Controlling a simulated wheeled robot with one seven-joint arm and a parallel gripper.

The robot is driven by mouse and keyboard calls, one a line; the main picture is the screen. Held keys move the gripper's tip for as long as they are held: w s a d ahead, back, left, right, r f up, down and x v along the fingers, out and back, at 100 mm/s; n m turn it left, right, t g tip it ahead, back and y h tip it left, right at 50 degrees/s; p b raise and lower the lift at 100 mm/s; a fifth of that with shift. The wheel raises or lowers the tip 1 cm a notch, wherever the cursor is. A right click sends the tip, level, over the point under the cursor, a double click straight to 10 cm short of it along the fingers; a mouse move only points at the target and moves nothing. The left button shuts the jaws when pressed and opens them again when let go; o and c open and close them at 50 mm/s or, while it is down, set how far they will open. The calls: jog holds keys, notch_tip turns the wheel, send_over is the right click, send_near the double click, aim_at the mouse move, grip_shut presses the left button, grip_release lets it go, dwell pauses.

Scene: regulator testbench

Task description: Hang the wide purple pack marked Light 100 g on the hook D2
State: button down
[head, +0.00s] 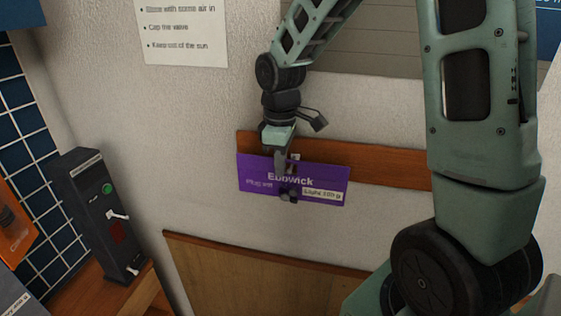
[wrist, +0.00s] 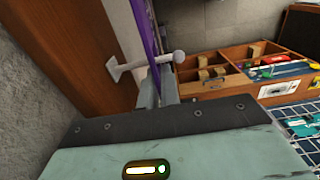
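The wide purple pack (head: 262,171), printed "Ebbwick" with a white "Light 100 g" label, is upright in front of a wooden rail on the wall. In the wrist view the pack (wrist: 149,28) shows nearly edge-on as a thin purple strip. My gripper (head: 285,178) reaches down over the pack's middle, its fingers (wrist: 155,90) closed around it. A pale hook (wrist: 147,63) with a round end sticks out from the wood and crosses at the pack. I cannot tell whether it passes through the pack's hole. No D2 mark is readable.
The wooden rail (head: 390,179) runs right behind the pack, partly hidden by my arm. A black switch box (head: 98,215) stands at left. A wooden panel (head: 260,275) is below. A divided wooden tray (wrist: 235,70) lies beyond in the wrist view.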

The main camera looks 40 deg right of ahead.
jog(key=shift+f, duration=0.15)
jog(key=shift+f, duration=0.1)
jog(key=c, duration=1.6)
grip_release()
jog(key=shift+b, duration=0.4)
